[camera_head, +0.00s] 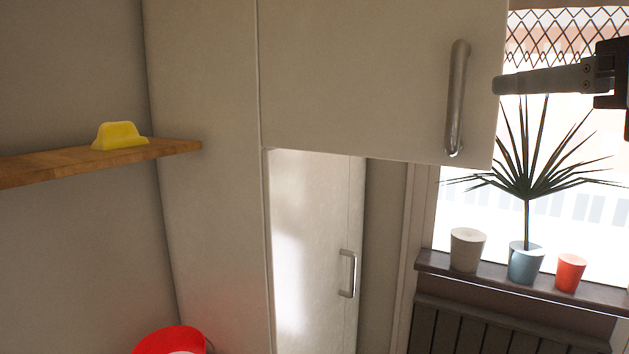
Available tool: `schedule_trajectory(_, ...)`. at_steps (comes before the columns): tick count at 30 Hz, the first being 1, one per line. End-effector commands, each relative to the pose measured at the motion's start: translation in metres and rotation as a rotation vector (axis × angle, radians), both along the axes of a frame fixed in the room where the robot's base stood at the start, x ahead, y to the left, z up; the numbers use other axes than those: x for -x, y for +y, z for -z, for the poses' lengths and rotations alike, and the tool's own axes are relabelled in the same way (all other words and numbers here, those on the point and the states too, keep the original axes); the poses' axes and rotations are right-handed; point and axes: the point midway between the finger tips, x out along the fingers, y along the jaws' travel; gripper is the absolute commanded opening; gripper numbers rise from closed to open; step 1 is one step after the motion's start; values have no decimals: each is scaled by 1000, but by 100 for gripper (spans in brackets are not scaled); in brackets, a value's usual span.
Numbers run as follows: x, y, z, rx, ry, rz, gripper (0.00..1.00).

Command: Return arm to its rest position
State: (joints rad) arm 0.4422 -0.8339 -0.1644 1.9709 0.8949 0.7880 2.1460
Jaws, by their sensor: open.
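My gripper (505,84) enters from the upper right edge, pointing left. One grey finger shows clearly, with part of the black gripper body behind it. The other finger cannot be made out. Nothing is seen held by it. The fingertip is just right of the upper cabinet door (360,75) in the picture, near its vertical metal handle (457,98). I see a gap between fingertip and handle, but cannot tell the depth. The rest of my arm is out of view.
A wooden shelf (60,165) at left carries a yellow object (119,136). A tall cabinet door (310,250) stands below. The windowsill (480,270) holds a grey pot (467,249), a spiky plant in a blue pot (526,264) and a red pot (570,272). A red bucket (165,341) is at bottom.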

Motion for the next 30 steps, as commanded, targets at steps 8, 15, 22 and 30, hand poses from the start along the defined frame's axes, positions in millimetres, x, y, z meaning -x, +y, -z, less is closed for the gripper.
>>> schedule_trajectory(8,-30,25,108,642,219,-192,57)
schedule_trajectory(15,-33,47,206,1286,331,-514,57)
schedule_trajectory(22,-19,62,292,1885,308,-934,57)
schedule_trajectory(30,7,65,364,2420,120,-1440,57)
